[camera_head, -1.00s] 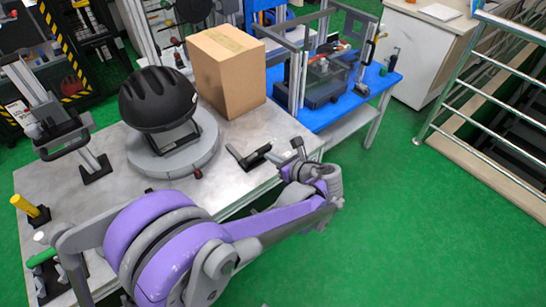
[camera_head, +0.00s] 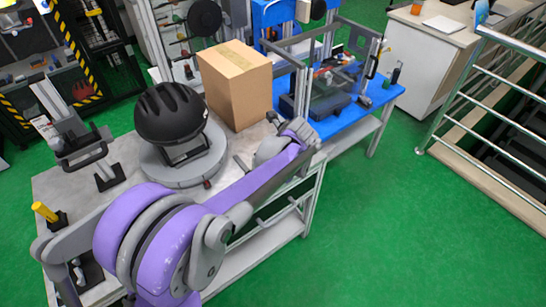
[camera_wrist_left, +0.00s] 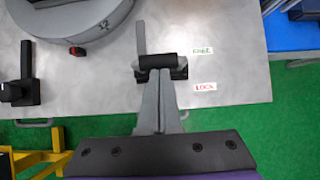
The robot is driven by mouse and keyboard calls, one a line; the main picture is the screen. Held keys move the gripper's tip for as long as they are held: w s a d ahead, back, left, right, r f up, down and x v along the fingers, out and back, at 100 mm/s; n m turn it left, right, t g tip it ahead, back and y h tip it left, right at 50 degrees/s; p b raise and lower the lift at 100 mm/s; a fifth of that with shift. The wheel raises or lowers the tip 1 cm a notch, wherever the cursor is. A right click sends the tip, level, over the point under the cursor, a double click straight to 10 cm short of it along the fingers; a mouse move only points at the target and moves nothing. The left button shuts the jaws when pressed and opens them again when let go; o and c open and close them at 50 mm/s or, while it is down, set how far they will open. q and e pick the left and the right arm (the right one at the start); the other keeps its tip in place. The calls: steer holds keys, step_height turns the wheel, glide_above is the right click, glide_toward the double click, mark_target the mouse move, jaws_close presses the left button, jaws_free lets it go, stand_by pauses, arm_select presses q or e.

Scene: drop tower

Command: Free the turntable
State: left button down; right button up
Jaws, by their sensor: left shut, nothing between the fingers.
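The round grey turntable (camera_head: 175,180) sits on the metal table and carries a black helmet (camera_head: 168,112) on a stand. Its rim (camera_wrist_left: 75,22), with the number 12 and a red mark, shows in the left wrist view. A lever fixture (camera_wrist_left: 140,38) with a grey bar and a black cylindrical part stands on the table right of the turntable. A green FREE label (camera_wrist_left: 202,51) and a red LOCK label (camera_wrist_left: 205,87) lie right of it. My left gripper (camera_wrist_left: 159,78) is shut and empty, its fingertips at the black part; contact is unclear. My arm hides the lever area in the head view.
A cardboard box (camera_head: 236,88) stands behind the turntable. A black post (camera_wrist_left: 22,85) stands at the left in the wrist view. A blue table (camera_head: 345,118) with a framed machine adjoins at the right. Green floor is clear at front right.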

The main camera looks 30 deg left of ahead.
arm_select(q)
steer(key=a+h, duration=0.1)
steer(key=w+a+g+h+p, duration=0.1)
steer(key=a+h, duration=0.1)
steer(key=shift+w+a+r+g, duration=0.25)
steer(key=shift+a+r+g, duration=0.05)
steer(key=shift+a+r, duration=0.1)
steer(key=shift+w+a+f+g+h+p, duration=0.2)
steer(key=shift+w+a+h, duration=0.1)
steer(key=shift+a+h, duration=0.3)
steer(key=shift+w+a+f+g+h+p, duration=0.15)
steer(key=shift+w+a+g+h+p, duration=0.1)
steer(key=shift+a+h, duration=0.35)
steer(key=shift+a, duration=0.2)
